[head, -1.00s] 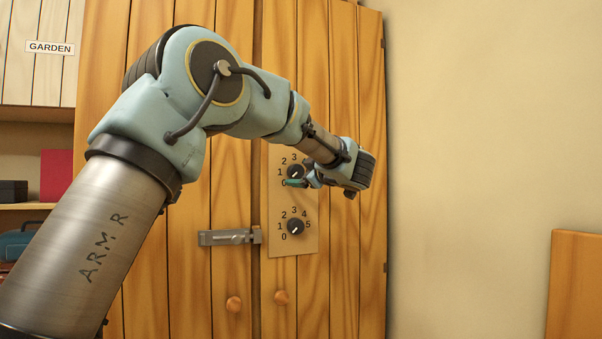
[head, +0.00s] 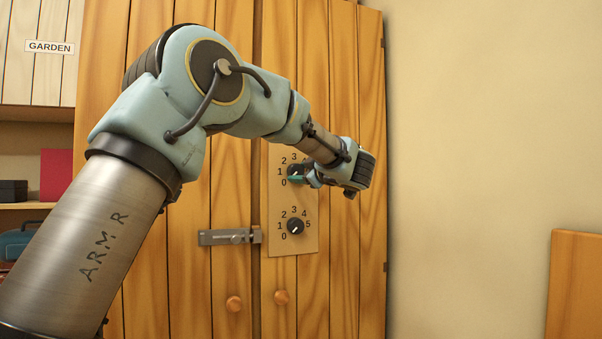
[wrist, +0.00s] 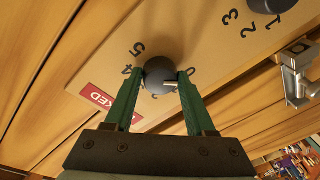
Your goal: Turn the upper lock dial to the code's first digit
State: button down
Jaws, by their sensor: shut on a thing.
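The upper lock dial (head: 295,169) is a round black knob on a wooden plate (head: 306,245) on the cabinet door, with digits around it. My gripper (wrist: 160,75) is shut on this dial, with one green finger on each side of the knob. In the wrist view the dial (wrist: 158,68) shows a white pointer mark aimed right, near the 0 side. The right finger hides part of the scale, so I cannot tell the exact digit. The code is not visible to me.
The lower dial (head: 295,226) sits below, its white mark aimed down-left near 0. A metal bolt (head: 222,237) crosses the door gap to the left. A red label (wrist: 108,103), partly hidden, lies beside the upper dial. The wall right of the cabinet is clear.

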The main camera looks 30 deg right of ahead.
jog(key=shift+m+p, duration=0.4)
jog(key=m+p, duration=0.2)
jog(key=p, duration=0.1)
jog(key=shift+r+m+p, duration=0.15)
jog(key=shift+m+p, duration=0.15)
jog(key=shift+m, duration=0.1)
jog(key=m+t+p, duration=0.1)
jog(key=m+p, duration=0.3)
jog(key=shift+a+m, duration=0.15)
jog(key=shift+m, duration=0.25)
jog(key=m+p, duration=0.2)
jog(key=m, duration=0.1)
jog(key=m+h+p, duration=0.1)
jog(key=m+p, duration=0.2)
jog(key=shift+a+f, duration=0.1)
jog(key=shift+f, duration=0.1)
jog(key=shift+a+f+m+h+p, duration=0.1)
jog(key=shift+m+h+p, duration=0.25)
jog(key=shift+m+p, duration=0.65)
jog(key=shift+f+m+h+p, duration=0.1)
jog(key=shift+m+h+p, duration=0.4)
jog(key=shift+m, duration=0.8)
jog(key=shift+c, duration=1.2)
grip_release()
